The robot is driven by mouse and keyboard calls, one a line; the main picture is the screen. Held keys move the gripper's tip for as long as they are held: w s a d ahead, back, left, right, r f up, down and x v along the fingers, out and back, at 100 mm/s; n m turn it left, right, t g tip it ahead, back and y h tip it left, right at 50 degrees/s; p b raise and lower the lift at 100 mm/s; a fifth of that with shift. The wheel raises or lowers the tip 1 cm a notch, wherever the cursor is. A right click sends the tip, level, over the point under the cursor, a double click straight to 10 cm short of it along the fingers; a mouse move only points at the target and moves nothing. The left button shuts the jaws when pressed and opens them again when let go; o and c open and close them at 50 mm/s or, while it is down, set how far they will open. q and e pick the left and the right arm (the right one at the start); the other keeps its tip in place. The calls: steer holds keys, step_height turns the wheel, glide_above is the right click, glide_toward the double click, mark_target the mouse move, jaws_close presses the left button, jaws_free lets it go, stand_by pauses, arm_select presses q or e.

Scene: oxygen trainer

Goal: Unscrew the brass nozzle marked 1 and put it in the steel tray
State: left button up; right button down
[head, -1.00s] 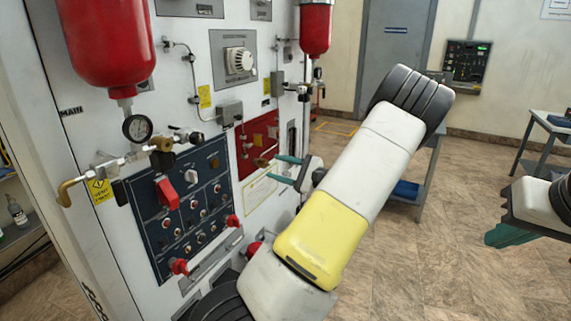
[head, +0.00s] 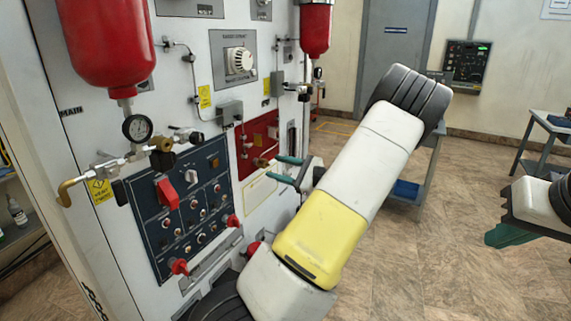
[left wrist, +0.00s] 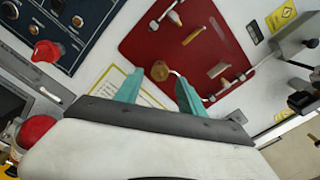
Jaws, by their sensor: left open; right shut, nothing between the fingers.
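A brass hexagonal fitting (left wrist: 160,70) sits on the red panel (left wrist: 215,45) in the left wrist view. It also shows small in the head view (head: 262,162). I cannot read a number on it. My left gripper (head: 280,170) is open, and its teal fingers point at the red panel. In the left wrist view, the fitting lies beyond the fingertips (left wrist: 158,82), between them but nearer the left finger, with nothing held. My right gripper (head: 507,235) is shut and empty at the right edge of the head view. I cannot make out the steel tray.
The dark blue switch panel (head: 187,205) has red knobs sticking out below and left of my left gripper. Red cylinders (head: 108,45) with gauges hang above. A small table with a blue bin (head: 406,190) stands partly hidden behind my left arm.

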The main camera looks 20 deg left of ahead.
mark_target(269, 165)
arm_select(q)
steer(key=shift+w+a, duration=0.15)
steer(key=shift+a, duration=1.75)
jaws_close()
steer(key=shift+n, duration=1.2)
steer(key=shift+d, duration=0.2)
steer(key=shift+s+d, duration=0.2)
steer(key=shift+d, duration=1.7)
